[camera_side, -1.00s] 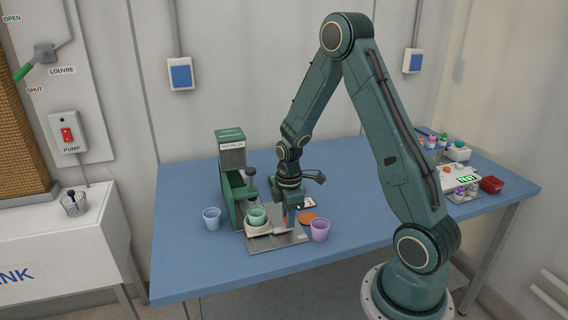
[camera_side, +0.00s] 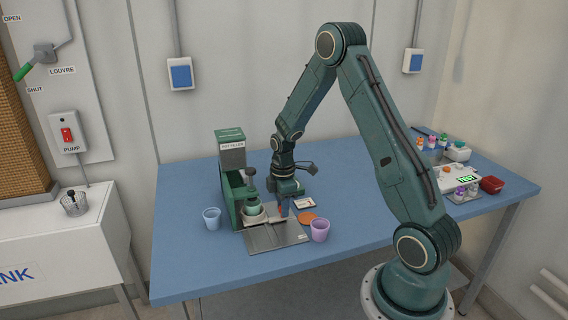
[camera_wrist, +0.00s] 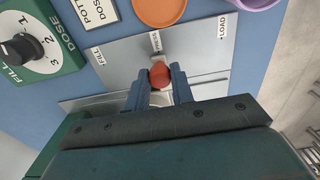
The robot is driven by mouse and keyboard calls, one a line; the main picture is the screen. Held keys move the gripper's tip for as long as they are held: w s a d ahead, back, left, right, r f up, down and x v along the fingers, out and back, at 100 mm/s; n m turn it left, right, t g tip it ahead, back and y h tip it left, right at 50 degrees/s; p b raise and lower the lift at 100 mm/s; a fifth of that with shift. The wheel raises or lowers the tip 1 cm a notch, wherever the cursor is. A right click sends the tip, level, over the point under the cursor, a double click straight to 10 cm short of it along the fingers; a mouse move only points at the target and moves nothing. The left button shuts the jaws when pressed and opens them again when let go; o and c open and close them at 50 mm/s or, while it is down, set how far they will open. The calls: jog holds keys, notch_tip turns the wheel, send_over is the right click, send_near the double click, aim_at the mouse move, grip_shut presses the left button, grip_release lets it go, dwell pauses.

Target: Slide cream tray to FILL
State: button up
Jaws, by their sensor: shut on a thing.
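The cream tray (camera_side: 262,219) is on the grey metal plate (camera_side: 276,237) beside the green pot filler (camera_side: 231,175). A mint-green pot (camera_side: 253,210) stands on it, close under the filler. My gripper (camera_side: 283,211) is low over the plate at the tray's right. In the wrist view, my gripper (camera_wrist: 160,84) is shut on a round red knob (camera_wrist: 160,75). The knob is in line with the PRESS mark (camera_wrist: 155,42), between the FILL mark (camera_wrist: 97,55) and the LOAD mark (camera_wrist: 222,26). My gripper hides much of the tray there.
A lilac pot (camera_side: 320,230) and an orange disc (camera_side: 307,217) are at the plate's right. A pale blue pot (camera_side: 212,218) is left of the filler. The DOSE dial (camera_wrist: 22,48) is in the wrist view. The bench front is clear.

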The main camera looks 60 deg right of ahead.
jog(key=shift+w+d, duration=2.9)
jog(key=o, duration=0.7)
jog(key=shift+r, duration=0.15)
notch_tip(320, 180, up, 7)
